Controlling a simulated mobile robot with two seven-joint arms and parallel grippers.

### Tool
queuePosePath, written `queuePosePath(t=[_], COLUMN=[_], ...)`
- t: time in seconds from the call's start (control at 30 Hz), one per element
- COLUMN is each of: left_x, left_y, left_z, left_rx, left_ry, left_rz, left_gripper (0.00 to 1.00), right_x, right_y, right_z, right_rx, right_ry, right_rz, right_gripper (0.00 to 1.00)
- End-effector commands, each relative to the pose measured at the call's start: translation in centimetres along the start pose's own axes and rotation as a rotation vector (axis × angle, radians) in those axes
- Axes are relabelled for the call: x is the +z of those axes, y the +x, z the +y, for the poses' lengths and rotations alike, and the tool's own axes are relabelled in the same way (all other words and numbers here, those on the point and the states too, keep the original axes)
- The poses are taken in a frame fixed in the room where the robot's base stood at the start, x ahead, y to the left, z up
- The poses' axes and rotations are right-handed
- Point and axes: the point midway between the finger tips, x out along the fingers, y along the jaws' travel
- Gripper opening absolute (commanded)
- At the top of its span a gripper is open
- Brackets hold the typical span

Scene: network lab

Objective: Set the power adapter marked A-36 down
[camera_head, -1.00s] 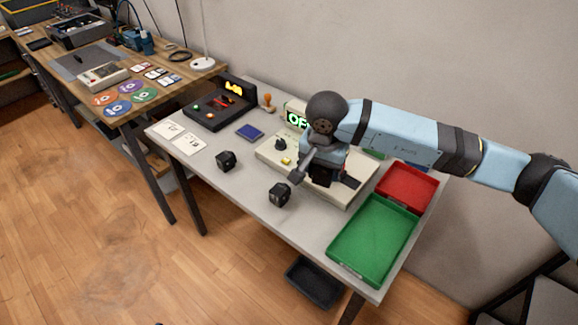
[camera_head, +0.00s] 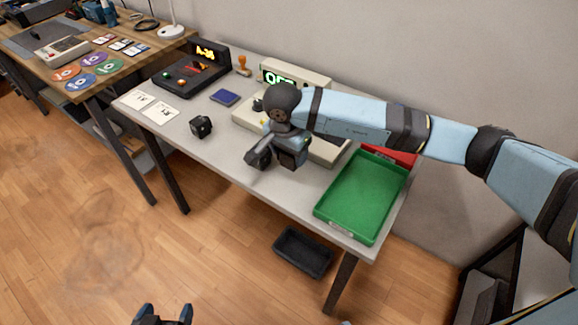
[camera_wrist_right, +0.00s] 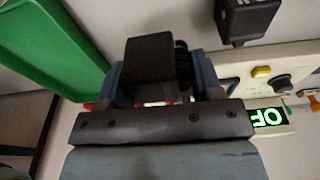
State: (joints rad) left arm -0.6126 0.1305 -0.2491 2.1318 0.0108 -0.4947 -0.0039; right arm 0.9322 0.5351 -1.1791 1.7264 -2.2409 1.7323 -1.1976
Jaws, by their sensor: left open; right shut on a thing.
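My right gripper (camera_head: 272,160) is over the front part of the grey table. In the right wrist view it is shut on a black power adapter (camera_wrist_right: 150,62), which sits between the fingers. No marking is readable on its visible side, and I cannot tell whether it touches the table. A second black adapter (camera_head: 201,126) stands on the table to the left; it also shows in the right wrist view (camera_wrist_right: 245,18). My left gripper (camera_head: 162,314) is open and empty at the bottom edge of the head view, far below the table.
A green tray (camera_head: 362,196) and a red tray (camera_head: 400,157) lie at the right. A cream tester (camera_head: 325,150) with a green display stands behind my right gripper. A black console (camera_head: 190,78) shows A-36. White cards (camera_head: 160,112) lie front left. A dark bin (camera_head: 303,252) is below.

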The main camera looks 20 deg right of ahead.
Motion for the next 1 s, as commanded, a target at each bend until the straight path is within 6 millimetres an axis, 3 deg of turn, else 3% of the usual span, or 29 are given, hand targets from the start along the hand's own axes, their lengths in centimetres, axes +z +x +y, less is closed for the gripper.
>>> queuePosePath(t=[0.27, 0.5, 0.87, 0.9, 1.0], left_x=[0.2, 0.3, 0.5, 0.4, 0.3], left_y=[0.1, 0.1, 0.3, 0.2, 0.2], left_z=[0.0, 0.0, 0.0, 0.1, 0.1], left_rx=[0.001, 0.001, 0.002, 0.002, 0.003], left_ry=[0.001, 0.004, 0.004, 0.004, 0.003], left_rz=[0.0, 0.002, 0.003, 0.004, 0.004], left_gripper=[0.83, 0.83, 0.83, 0.83, 0.83], right_x=[0.4, 0.9, 0.9, 0.9, 0.9], right_y=[2.3, 5.6, 6.1, 6.0, 6.0], right_z=[0.0, 0.0, -0.1, 0.0, 0.0], right_rx=[0.0, -0.001, -0.002, -0.002, -0.002], right_ry=[0.0, -0.001, -0.001, -0.001, -0.001], right_rz=[-0.002, -0.001, 0.0, 0.0, 0.0], right_gripper=[0.31, 0.31, 0.31, 0.64, 0.85])
